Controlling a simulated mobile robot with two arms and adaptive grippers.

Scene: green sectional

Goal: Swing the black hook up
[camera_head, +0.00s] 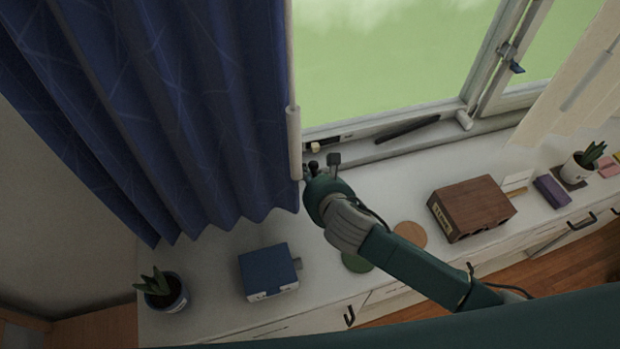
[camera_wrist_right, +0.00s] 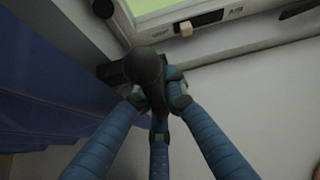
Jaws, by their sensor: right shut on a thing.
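The black hook (camera_wrist_right: 147,68) shows in the right wrist view as a dark piece with a rounded end, beside the blue curtain and below the window frame. My right gripper (camera_wrist_right: 160,97) is shut on it, with its blue fingers around the dark piece. Part of the hook is hidden by the fingers. In the head view my right gripper (camera_head: 314,172) is at the curtain's right edge, just under the window sill, and the hook is mostly hidden there. My left gripper is not in view.
The blue curtain (camera_head: 170,110) hangs close on the left. A white counter (camera_head: 210,295) below holds a blue box (camera_head: 268,271), a brown wooden box (camera_head: 471,208) and potted plants (camera_head: 162,292). A black bar (camera_head: 407,129) lies along the window frame.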

